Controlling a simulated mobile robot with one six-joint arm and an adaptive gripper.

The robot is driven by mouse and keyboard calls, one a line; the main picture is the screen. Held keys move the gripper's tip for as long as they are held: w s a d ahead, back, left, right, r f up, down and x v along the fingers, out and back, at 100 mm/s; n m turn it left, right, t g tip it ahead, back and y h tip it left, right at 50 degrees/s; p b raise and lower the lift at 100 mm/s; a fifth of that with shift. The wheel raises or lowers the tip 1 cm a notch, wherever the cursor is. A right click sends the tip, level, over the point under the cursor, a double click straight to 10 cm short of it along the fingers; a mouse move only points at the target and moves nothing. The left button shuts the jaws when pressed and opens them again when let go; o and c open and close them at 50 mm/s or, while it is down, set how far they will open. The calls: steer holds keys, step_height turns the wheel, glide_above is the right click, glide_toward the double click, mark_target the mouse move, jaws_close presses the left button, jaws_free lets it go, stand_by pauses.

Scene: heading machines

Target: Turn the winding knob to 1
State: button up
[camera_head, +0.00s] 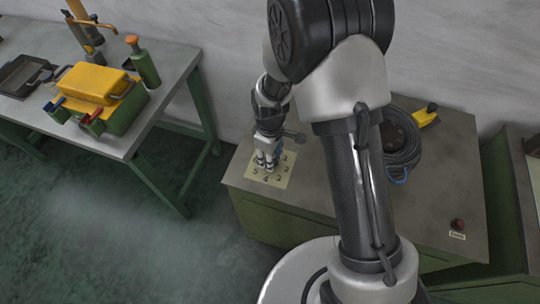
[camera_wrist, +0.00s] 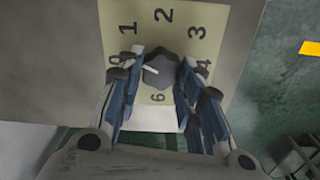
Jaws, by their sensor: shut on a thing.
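The winding knob (camera_wrist: 166,67) is a dark grey knob in the middle of a pale yellow number plate (camera_wrist: 224,40) in the wrist view. Its white pointer line lies on the left side of the knob, toward the side of the 0 and 1. Exactly which digit it meets is hard to tell. My gripper (camera_wrist: 162,62) is shut on the knob, with one blue-and-grey finger on each side. The fingers cover part of the plate around the lower digits. In the head view my gripper (camera_head: 265,161) is down at the plate, and the knob is hidden.
The plate lies on a grey-topped green cabinet (camera_head: 330,192). A coiled dark cable (camera_head: 405,150), a yellow object (camera_head: 424,116) and a red button (camera_head: 458,224) are on the right. A separate bench at left holds a yellow-topped box (camera_head: 92,83) and a green bottle (camera_head: 144,66).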

steer(key=shift+m, duration=1.9)
steer(key=o, duration=1.1)
steer(key=shift+c, duration=0.2)
steer(key=shift+w, duration=0.1)
step_height(320, 180, up, 12)
